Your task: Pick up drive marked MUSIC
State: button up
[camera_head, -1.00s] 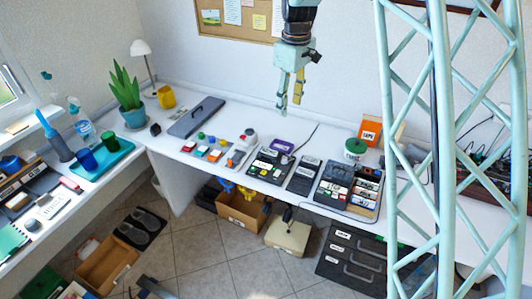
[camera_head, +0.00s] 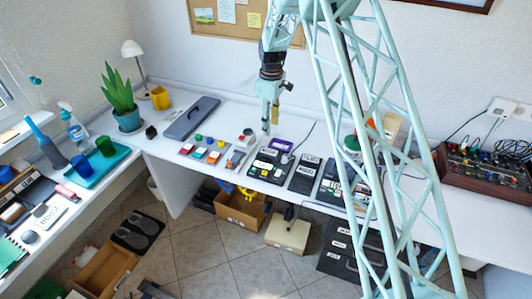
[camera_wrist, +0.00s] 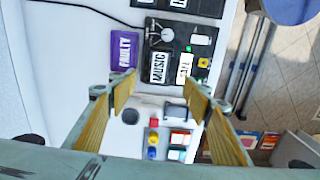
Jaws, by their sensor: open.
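In the wrist view a drive with a white MUSIC label (camera_wrist: 159,67) sits in a black tray (camera_wrist: 172,22), its label reading sideways. A second white-labelled drive (camera_wrist: 184,68) lies just right of it, its label only partly readable. My gripper (camera_wrist: 156,88) is open, with yellow finger pads on either side and nothing between them. The MUSIC label lies just past the fingertips, between their lines. In the head view my gripper (camera_head: 270,121) points down above the table, above and behind the black tray (camera_head: 257,172). The label is too small to read there.
A purple box marked FAULTY (camera_wrist: 123,50) lies left of the MUSIC drive; it also shows in the head view (camera_head: 282,145). Several coloured blocks (camera_head: 207,150) lie left of the tray. A second dark tray (camera_head: 303,176) stands to its right. A cable runs behind.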

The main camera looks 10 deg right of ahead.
jog(key=shift+w+a+f, duration=0.2)
jog(key=shift+w+f, duration=0.15)
jog(key=shift+f, duration=0.4)
jog(key=shift+f, duration=0.1)
send_over(269, 151)
jog(key=shift+s+f, duration=0.15)
jog(key=shift+f, duration=4.05)
jog(key=shift+f, duration=0.1)
jog(key=shift+f, duration=2.5)
jog(key=shift+c, duration=0.5)
jog(key=c, duration=0.9)
jog(key=shift+r, duration=0.15)
